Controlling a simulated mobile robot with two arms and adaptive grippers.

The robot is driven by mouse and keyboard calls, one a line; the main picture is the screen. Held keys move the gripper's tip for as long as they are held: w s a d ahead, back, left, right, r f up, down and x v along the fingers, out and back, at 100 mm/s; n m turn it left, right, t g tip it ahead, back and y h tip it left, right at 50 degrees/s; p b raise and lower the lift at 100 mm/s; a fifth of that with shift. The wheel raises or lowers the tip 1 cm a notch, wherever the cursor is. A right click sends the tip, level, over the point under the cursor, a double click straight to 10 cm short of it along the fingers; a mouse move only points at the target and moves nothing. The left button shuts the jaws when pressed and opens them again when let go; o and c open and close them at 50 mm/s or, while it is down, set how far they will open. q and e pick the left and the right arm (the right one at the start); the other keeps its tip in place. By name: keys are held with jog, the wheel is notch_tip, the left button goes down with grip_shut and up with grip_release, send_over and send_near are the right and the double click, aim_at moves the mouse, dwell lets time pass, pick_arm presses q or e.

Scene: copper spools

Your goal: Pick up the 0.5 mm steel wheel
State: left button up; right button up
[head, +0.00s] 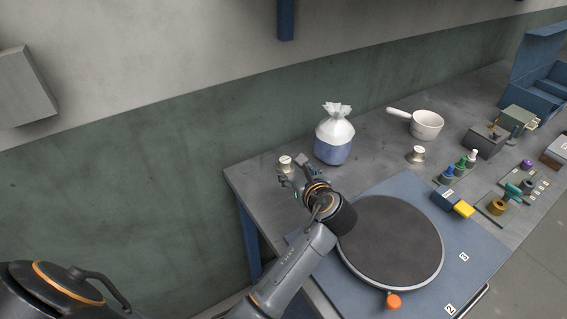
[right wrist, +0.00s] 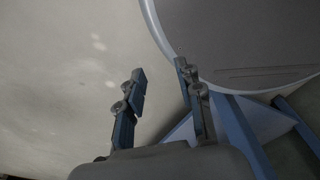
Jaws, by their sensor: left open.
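A small pale metal spool (head: 286,161) stands near the left end of the grey bench. A similar small spool (head: 417,154) stands farther right, below the white pan. Their labels are too small to read, so I cannot tell which is the 0.5 mm steel wheel. My left gripper (head: 293,173) is open, with its fingers right by the left spool and partly covering it. I cannot tell whether the spool is between the fingers or just beyond them. My right gripper (right wrist: 160,77) is open and empty in the right wrist view; it is not in the head view.
A tied white-and-blue bag (head: 334,138) stands close right of the left spool. A white pan (head: 427,125) is behind the right spool. A dark round turntable (head: 390,240) on a blue mat (head: 405,188) fills the front. Several small bottles and tools stand at the right.

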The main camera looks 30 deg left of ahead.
aim_at(286, 161)
pick_arm(q)
jog(key=x, duration=1.1)
jog(key=shift+w+f, duration=0.15)
jog(key=shift+f, duration=0.1)
jog(key=shift+c, duration=0.3)
grip_shut()
jog(key=shift+r, duration=0.1)
